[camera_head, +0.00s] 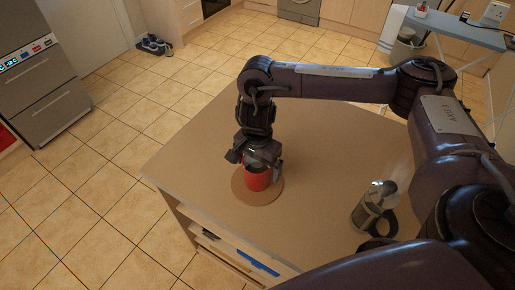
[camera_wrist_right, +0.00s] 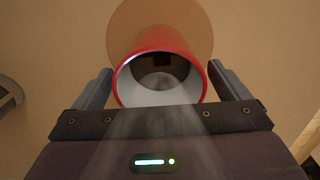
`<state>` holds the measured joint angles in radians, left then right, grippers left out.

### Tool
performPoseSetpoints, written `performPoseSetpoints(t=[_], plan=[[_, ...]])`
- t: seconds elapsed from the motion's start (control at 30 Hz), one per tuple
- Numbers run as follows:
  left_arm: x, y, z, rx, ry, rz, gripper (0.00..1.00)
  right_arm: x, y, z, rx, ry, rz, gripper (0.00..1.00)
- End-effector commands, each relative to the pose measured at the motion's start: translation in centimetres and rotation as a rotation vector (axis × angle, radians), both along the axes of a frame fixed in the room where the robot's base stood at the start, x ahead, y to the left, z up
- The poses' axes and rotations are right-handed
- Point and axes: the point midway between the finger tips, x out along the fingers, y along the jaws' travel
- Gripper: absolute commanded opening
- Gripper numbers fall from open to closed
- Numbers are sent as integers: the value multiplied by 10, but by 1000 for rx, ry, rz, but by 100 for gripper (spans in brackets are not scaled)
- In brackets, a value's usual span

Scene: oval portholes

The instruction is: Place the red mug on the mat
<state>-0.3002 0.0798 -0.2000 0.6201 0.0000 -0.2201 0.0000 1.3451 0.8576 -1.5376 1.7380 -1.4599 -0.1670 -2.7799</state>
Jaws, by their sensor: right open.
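The red mug (camera_head: 257,180) stands upright on the round brown mat (camera_head: 262,198) on the table. In the right wrist view the mug's red rim and pale inside (camera_wrist_right: 160,82) face the camera, with the mat (camera_wrist_right: 130,25) showing beyond it. My right gripper (camera_head: 257,160) is over the mug, with its jaws open. In the wrist view one finger is on each side of the mug, with a small visible gap at each side. The gripper hides part of the mug's top in the head view. My left gripper is not in view.
A glass and metal jar-like container with a dark handle (camera_head: 375,207) stands at the right of the tabletop (camera_head: 320,145). Open shelves with a blue item (camera_head: 257,262) are below. Free tabletop lies behind and right of the mat.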

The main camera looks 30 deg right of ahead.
Motion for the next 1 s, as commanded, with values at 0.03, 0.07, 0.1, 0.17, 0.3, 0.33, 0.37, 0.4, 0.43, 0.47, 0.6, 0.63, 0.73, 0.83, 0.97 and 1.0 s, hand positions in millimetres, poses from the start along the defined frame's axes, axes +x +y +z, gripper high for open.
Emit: performPoseSetpoints(t=[0.03,0.07,0.1,0.17,0.3,0.33,0.37,0.4,0.43,0.47,0.6,0.63,0.73,0.83,0.97,1.0], plan=[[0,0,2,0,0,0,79,2,0,9,-1,-6,2,95],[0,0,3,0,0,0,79,1,0,14,0,-6,2,95],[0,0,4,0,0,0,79,2,0,21,-2,-7,1,95],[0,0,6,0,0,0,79,2,0,32,-1,-9,2,95],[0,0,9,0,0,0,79,2,0,58,-1,-8,1,95],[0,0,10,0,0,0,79,2,0,63,-1,-8,2,95],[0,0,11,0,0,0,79,2,0,68,-1,-8,1,95],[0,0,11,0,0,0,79,2,0,75,-1,-6,0,95],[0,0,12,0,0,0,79,2,0,80,-1,-8,0,95],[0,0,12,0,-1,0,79,2,0,84,-1,-6,0,95],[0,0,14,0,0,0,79,1,0,101,-1,-5,1,95],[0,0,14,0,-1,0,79,1,0,104,-1,-5,1,95],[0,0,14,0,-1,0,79,1,0,111,-1,-3,0,95],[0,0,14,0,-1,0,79,0,0,114,0,-1,-1,95],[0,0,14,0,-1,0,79,0,0,114,0,0,-1,95],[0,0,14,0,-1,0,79,0,0,114,0,0,-1,95]])
